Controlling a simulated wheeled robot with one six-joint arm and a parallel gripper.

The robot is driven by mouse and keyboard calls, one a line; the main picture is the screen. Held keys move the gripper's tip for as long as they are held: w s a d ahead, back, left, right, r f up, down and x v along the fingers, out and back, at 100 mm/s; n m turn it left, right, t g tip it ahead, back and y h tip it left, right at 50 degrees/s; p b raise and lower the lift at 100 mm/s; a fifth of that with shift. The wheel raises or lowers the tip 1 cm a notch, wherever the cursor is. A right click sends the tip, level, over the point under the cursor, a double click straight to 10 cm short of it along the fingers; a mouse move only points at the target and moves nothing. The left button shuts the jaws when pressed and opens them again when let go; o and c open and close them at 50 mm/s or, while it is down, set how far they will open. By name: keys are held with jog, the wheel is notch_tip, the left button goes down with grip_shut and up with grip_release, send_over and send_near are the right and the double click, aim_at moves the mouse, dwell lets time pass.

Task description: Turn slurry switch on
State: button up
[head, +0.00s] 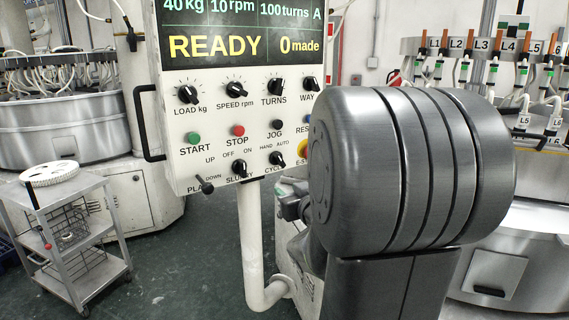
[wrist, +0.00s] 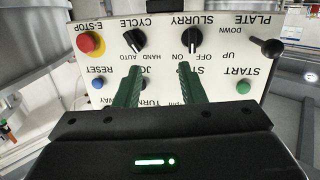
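The slurry switch (head: 239,168) is a black rotary knob low on the white control panel (head: 215,120), with OFF marked at its upper left and ON at its upper right. Its pointer is small and seems to lean toward OFF, but I cannot be sure. In the wrist view, which is upside down, the slurry knob (wrist: 194,40) is beyond my right finger. My gripper (wrist: 158,72) has its two green fingers apart, with nothing between them, over the lower middle of the panel picture. In the head view my dark arm hides the gripper.
The cycle knob (wrist: 135,40), red E-stop (wrist: 91,43) and black plate lever (wrist: 265,47) flank the slurry knob. The panel screen (head: 240,30) reads READY. A metal trolley (head: 70,225) stands at left, and round machines (head: 60,130) stand on both sides.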

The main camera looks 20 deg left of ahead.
aim_at(244, 164)
jog(key=w+a+y+p, duration=0.1)
jog(key=w+a, duration=0.1)
jog(key=a, duration=0.3)
jog(key=w+a+r+n+y, duration=0.1)
jog(key=w+a, duration=0.2)
jog(key=a, duration=0.2)
jog(key=w+a+r+g+p, duration=0.1)
jog(key=w+a, duration=0.2)
jog(key=a, duration=0.3)
jog(key=shift+w+a+n+y+p, duration=0.1)
jog(key=shift+w+n+y+p, duration=0.05)
jog(key=shift+n+y+p, duration=0.2)
jog(key=shift+c, duration=0.3)
grip_shut()
